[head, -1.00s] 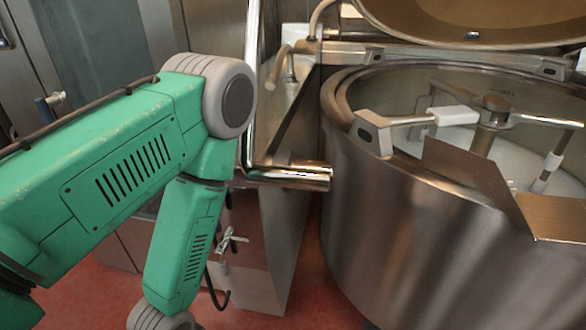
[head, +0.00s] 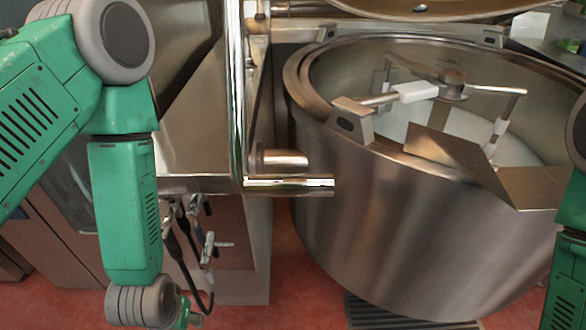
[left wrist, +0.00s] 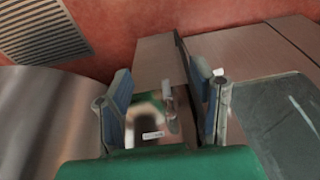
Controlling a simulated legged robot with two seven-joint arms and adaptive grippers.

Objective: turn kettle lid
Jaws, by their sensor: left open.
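The kettle (head: 400,230) is a large round steel vessel at the right of the head view. Its lid (head: 430,10) is raised open behind it, with only its lower edge showing at the top. A stirrer (head: 452,88) with white scrapers (head: 416,91) is inside the kettle over pale contents. My left arm hangs at the left of the head view, apart from the kettle and low beside the steel cabinet. My left gripper (left wrist: 160,95) shows in the left wrist view with its fingers apart and nothing clearly between them. Part of my right arm shows at the right edge; its gripper is hidden.
A steel pipe (head: 290,187) sticks out toward the kettle's left side. Hoses and a small valve (head: 209,247) hang below the cabinet (head: 233,240). A bent steel plate (head: 455,155) sits at the kettle's front rim. A floor grate (head: 400,312) lies below the kettle on red floor.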

